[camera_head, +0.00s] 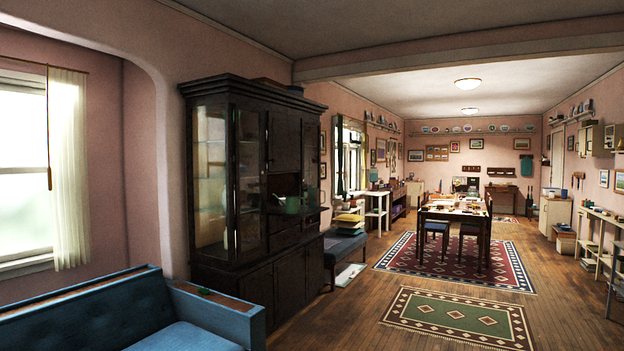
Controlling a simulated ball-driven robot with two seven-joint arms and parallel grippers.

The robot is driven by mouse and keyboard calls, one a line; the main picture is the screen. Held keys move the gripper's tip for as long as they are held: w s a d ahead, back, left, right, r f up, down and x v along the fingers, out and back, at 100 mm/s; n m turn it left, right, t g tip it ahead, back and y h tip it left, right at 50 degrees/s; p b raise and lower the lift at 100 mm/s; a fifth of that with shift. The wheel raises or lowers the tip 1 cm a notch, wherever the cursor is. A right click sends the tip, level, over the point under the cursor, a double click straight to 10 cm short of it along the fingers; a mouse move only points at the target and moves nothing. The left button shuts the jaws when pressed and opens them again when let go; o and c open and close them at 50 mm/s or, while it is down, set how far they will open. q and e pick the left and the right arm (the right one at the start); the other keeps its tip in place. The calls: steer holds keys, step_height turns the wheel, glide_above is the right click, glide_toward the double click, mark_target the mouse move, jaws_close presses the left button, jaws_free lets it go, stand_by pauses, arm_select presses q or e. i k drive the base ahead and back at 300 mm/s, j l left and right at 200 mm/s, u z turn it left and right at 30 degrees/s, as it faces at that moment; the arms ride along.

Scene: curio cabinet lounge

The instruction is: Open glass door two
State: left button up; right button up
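A tall dark wood curio cabinet (284,237) stands against the left wall. Its upper left part has a glass side pane (209,175) and a narrow glass door (250,178) in a dark frame, which looks shut. I cannot tell which pane is glass door two. Dark upper panels and an open niche with a greenish container (292,204) are to the right of the glass. Neither of my grippers is in view.
A blue sofa (110,310) fills the lower left, close to the cabinet's front left. A bench with cushions (346,240) stands beyond the cabinet. The wood floor around the green rug (440,334) is open. A table with chairs (455,214) stands farther back.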

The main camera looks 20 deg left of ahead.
mark_target(303, 121)
steer(key=i+u, duration=0.2)
steer(key=i, duration=6.4)
steer(key=i+l+u, duration=0.1)
steer(key=i+u, duration=0.2)
steer(key=i, duration=0.7)
steer(key=i+l+u, duration=0.1)
steer(key=i+u, duration=0.2)
steer(key=u, duration=0.15)
steer(key=i+l+u, duration=0.25)
steer(key=u, duration=0.15)
steer(key=i+l+u, duration=0.3)
steer(key=u, duration=0.15)
